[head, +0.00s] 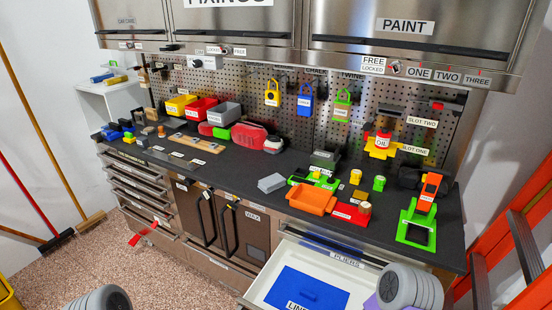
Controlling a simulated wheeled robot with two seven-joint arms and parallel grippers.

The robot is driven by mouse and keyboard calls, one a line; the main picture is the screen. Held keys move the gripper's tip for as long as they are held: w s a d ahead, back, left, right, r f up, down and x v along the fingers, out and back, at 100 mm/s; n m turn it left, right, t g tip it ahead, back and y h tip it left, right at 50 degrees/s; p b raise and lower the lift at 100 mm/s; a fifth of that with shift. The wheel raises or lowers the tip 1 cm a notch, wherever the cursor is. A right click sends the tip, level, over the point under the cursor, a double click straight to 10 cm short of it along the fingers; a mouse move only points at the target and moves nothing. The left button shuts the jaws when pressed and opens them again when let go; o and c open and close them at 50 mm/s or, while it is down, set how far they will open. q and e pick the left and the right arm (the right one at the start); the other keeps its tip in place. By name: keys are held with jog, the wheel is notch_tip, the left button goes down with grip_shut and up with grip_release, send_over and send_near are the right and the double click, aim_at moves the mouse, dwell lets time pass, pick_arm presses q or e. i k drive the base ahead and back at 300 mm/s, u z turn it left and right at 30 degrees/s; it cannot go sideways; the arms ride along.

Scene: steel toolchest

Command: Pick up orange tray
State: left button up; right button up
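The orange tray (312,200) sits on the dark worktop near its front edge, right of centre in the head view. A green piece (322,178) lies close behind it and a red block (350,212) close to its right; I cannot tell whether they touch it. Grey rounded parts of my arms show at the bottom left and bottom right edges. Neither gripper's fingers are in view, and nothing of mine is at the tray.
An open drawer (262,288) with a blue liner (300,292) juts out below the tray. A grey block (271,183) lies left of the tray. A green frame (416,232) stands to the right. An orange ladder (520,240) is at the far right.

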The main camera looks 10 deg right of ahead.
aim_at(312, 199)
jog(key=z, duration=3.2)
jog(key=k, duration=1.8)
jog(key=u, duration=1.65)
jog(key=i, duration=1)
jog(key=u, duration=0.05)
